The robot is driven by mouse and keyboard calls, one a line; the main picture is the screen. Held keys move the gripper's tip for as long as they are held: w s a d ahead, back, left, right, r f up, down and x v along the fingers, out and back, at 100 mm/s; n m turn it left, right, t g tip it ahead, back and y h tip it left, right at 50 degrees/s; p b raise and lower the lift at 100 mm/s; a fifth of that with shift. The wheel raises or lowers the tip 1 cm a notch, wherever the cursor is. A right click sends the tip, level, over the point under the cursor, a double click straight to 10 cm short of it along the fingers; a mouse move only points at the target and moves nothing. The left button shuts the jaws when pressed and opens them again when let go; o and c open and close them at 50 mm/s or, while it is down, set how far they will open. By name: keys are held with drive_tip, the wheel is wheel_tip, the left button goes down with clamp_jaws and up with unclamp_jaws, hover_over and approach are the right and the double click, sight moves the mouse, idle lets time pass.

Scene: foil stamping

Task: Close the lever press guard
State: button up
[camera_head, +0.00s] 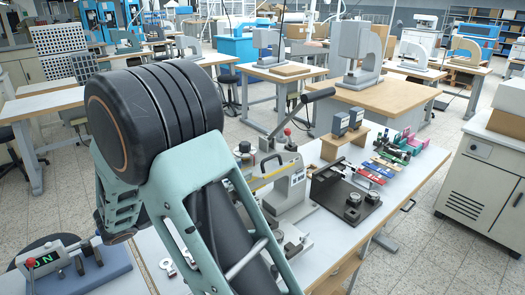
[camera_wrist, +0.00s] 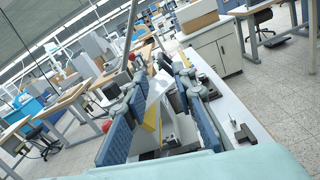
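The lever press (camera_head: 291,190) stands on the white table in the head view, with a pale body and a long lever ending in a black handle (camera_head: 318,95). A yellow-edged strip, apparently the guard (camera_head: 272,177), shows on its near side. In the wrist view the yellow edge (camera_wrist: 152,116) of the guard lies between the fingers. My gripper (camera_wrist: 158,98) is open, its two blue-padded fingers spread apart on either side of the press area. I cannot tell whether a finger touches the guard. My arm hides the gripper and part of the press in the head view.
A black plate with round metal parts (camera_head: 352,207) lies right of the press. A blue fixture with a red-knobbed handle (camera_head: 78,272) is at the lower left.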

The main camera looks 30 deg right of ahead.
sight(269, 159)
drive_tip(key=d, duration=0.3)
drive_tip(key=d+p, duration=0.1)
drive_tip(key=d, duration=0.2)
drive_tip(key=w+d, duration=0.1)
drive_tip(key=d, duration=0.3)
drive_tip(key=shift+c, duration=0.5)
clamp_jaws()
